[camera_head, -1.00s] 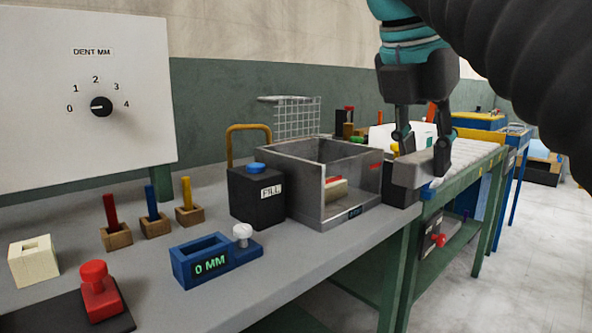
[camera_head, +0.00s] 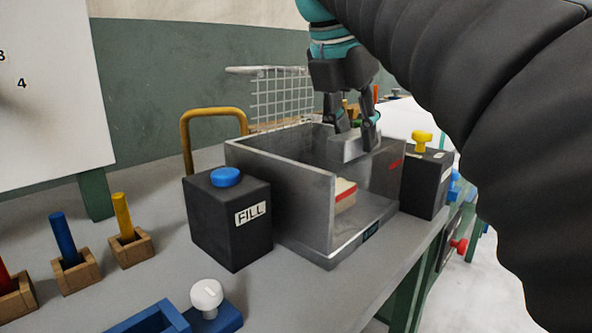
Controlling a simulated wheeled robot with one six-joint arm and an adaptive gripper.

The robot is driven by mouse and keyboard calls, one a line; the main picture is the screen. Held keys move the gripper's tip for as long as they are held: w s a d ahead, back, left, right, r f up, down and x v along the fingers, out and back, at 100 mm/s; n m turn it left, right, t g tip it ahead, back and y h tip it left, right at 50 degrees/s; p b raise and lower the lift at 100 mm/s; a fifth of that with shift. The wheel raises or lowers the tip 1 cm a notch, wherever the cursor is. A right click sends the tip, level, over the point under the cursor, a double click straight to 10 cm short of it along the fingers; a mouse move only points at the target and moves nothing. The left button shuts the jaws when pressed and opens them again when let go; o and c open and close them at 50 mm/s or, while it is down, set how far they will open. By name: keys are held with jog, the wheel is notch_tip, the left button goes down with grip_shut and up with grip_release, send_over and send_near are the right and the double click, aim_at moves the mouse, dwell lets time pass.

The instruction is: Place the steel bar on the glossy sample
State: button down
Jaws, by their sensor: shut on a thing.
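My gripper (camera_head: 356,127) is shut on the grey steel bar (camera_head: 362,146) and points down. The bar shows over the upper right part of the open metal box (camera_head: 291,205); its exact height against the rim I cannot tell. Inside the box sits a pale block with a red strip (camera_head: 345,196), partly hidden by the front wall. It is below and slightly left of the bar, apart from it. Whether it is the glossy sample, I cannot tell.
A black FILL box with a blue button (camera_head: 228,205) stands left of the metal box. A black box with a yellow knob (camera_head: 424,182) stands right. A wire mesh guard (camera_head: 283,97) rises behind. Coloured pegs in wooden blocks (camera_head: 128,247) stand at left.

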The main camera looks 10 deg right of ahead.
jog(key=w+f, duration=0.1)
jog(key=w+a+f, duration=0.1)
jog(key=w, duration=0.1)
jog(key=w+f, duration=0.1)
jog(key=w, duration=0.1)
jog(key=shift+a+f, duration=0.1)
jog(key=shift+a, duration=0.3)
jog(key=shift+f+b, duration=0.85)
jog(key=shift+f, duration=1.15)
jog(key=shift+f, duration=0.15)
jog(key=c, duration=0.8)
grip_release()
jog(key=shift+c, duration=0.2)
jog(key=p+v, duration=0.3)
jog(key=v, duration=0.9)
jog(key=shift+r, duration=0.2)
